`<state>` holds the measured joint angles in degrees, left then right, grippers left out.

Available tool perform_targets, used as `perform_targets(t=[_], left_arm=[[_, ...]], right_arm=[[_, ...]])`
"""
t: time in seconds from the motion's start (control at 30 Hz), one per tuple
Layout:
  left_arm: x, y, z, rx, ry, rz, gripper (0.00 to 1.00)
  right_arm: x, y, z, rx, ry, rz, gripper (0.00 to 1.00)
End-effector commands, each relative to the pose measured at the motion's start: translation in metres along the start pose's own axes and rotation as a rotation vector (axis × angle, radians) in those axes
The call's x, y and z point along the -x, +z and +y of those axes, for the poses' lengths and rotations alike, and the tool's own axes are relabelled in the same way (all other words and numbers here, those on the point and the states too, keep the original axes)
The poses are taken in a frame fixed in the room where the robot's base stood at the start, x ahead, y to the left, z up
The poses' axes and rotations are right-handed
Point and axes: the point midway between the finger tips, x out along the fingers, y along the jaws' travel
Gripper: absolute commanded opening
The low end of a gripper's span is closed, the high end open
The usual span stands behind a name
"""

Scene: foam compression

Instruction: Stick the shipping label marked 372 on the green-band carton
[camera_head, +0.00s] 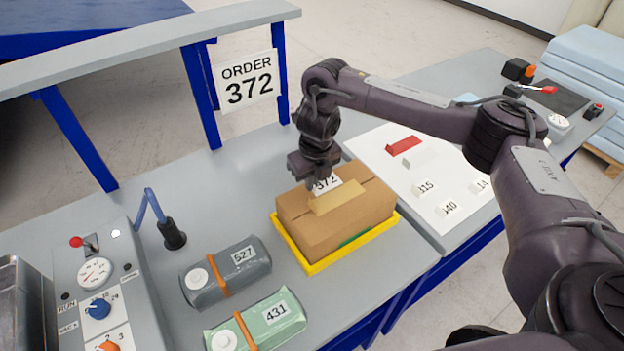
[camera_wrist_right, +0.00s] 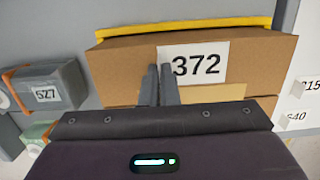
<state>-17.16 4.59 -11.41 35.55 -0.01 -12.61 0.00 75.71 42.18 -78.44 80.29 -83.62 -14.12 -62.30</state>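The cardboard carton (camera_head: 345,226) sits in a yellow tray (camera_head: 290,247), with a bit of green band low on its near side. A white label marked 372 (camera_wrist_right: 194,63) lies on the carton, and it also shows under the gripper in the head view (camera_head: 329,184). My right gripper (camera_wrist_right: 159,75) is at the label's left edge, with its fingers close together and only a narrow gap between them. In the head view the right gripper (camera_head: 316,184) is low over the carton's back part. Whether the fingertips touch the label is hard to tell. My left gripper is not in view.
A grey parcel marked 527 (camera_head: 228,275) and a green one marked 431 (camera_head: 262,322) lie left of the tray. A white board (camera_head: 440,175) holds several labelled pieces and a red block (camera_head: 403,146). A control panel (camera_head: 92,292) stands at the left.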

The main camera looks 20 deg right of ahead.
Motion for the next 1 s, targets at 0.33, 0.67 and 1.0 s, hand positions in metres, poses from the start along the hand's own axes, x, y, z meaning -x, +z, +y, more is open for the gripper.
perform_targets(t=[0.33,0.67,1.0], left_arm=[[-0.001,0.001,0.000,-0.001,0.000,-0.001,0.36],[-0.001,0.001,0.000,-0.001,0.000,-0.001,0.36],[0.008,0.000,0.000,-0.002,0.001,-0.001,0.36]], right_arm=[[-0.004,-0.004,0.000,0.002,-0.001,0.011,0.00],[-0.003,-0.003,-0.001,0.000,-0.002,0.008,0.27],[0.007,-0.001,-0.001,0.000,-0.001,0.005,0.27]])
